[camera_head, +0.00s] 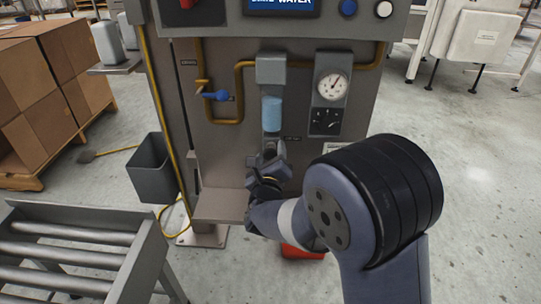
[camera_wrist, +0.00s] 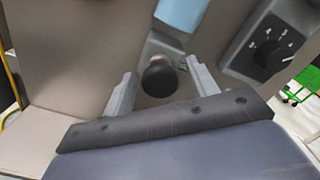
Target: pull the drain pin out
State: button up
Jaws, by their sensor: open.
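The drain pin shows in the wrist view as a round black knob (camera_wrist: 159,77) on the panel, just below the light blue bowl (camera_wrist: 181,12). My gripper (camera_wrist: 161,69) is open, with one pale finger on each side of the knob. Gaps show between the knob and both fingers, and I cannot tell how deep the fingers reach past it. In the head view my gripper (camera_head: 268,163) is in front of the panel, below the blue bowl (camera_head: 272,114). The knob is hidden there behind my gripper.
A gauge (camera_head: 332,86) and a black dial (camera_head: 325,121) are right of the bowl. A blue-handled valve (camera_head: 215,95) on yellow pipe is left. A small shelf (camera_head: 222,206) sits below left. A grey bin (camera_head: 153,171) and roller conveyor (camera_head: 66,255) stand further left.

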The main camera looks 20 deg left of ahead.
jog(key=shift+w, duration=0.25)
grip_shut()
dwell(0.5)
